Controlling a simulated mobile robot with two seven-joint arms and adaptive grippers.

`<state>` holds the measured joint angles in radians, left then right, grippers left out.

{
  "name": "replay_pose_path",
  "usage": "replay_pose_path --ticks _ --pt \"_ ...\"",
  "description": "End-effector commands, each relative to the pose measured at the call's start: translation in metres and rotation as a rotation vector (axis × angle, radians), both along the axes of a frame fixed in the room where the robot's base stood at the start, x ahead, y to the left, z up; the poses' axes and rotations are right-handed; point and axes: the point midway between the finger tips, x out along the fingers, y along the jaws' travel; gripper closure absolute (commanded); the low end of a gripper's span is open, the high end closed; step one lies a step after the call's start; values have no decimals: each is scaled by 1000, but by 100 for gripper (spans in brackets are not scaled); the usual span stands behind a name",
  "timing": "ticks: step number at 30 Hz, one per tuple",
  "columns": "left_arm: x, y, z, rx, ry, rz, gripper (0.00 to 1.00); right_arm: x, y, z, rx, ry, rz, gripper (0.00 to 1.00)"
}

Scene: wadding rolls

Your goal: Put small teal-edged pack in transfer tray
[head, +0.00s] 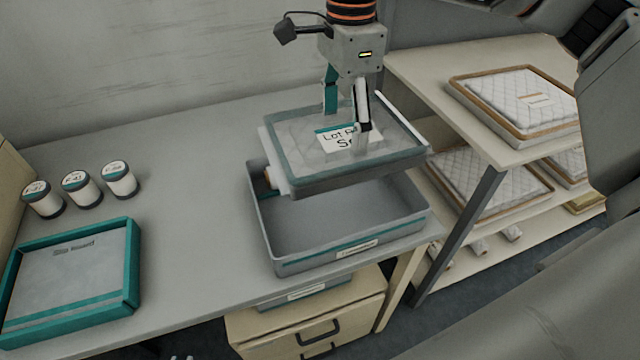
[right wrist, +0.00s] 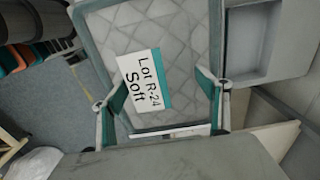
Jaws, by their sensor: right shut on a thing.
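The small pack (head: 290,165) has a quilted grey top, a grey-teal rim and a white label reading "Lot R-24 Soft" with a teal stripe. My right gripper (head: 346,135) points down from above and is shut on the pack. The pack is held slightly tilted above the transfer tray (head: 345,262), a grey open tray with a teal stripe and a label on its front. The pack hides the tray's back part; the visible floor looks empty. In the right wrist view the pack (right wrist: 185,50) lies under the fingers. My left gripper is out of view.
A teal-edged board tray (head: 75,270) lies at the table's left, with three labelled jars (head: 78,188) behind it. A shelf unit (head: 410,68) at right carries brown-edged packs (head: 520,98). A drawer cabinet (head: 275,325) stands below. The table's middle is clear.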

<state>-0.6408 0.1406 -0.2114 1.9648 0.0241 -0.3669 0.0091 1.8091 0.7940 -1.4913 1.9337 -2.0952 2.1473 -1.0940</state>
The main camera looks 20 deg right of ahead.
Motion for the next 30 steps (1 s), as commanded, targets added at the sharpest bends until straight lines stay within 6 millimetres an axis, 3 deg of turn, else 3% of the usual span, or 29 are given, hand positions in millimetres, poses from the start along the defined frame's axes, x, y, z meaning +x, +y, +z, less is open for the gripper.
replay_pose_path --ticks 5,12,21,30 --pt "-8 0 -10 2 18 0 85 0 0 -17 0 3 2 48" --pt "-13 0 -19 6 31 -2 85 -1 0 -75 0 6 0 48" --pt "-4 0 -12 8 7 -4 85 -1 0 -141 0 4 1 48" --pt "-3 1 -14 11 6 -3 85 0 0 -163 0 1 0 48"
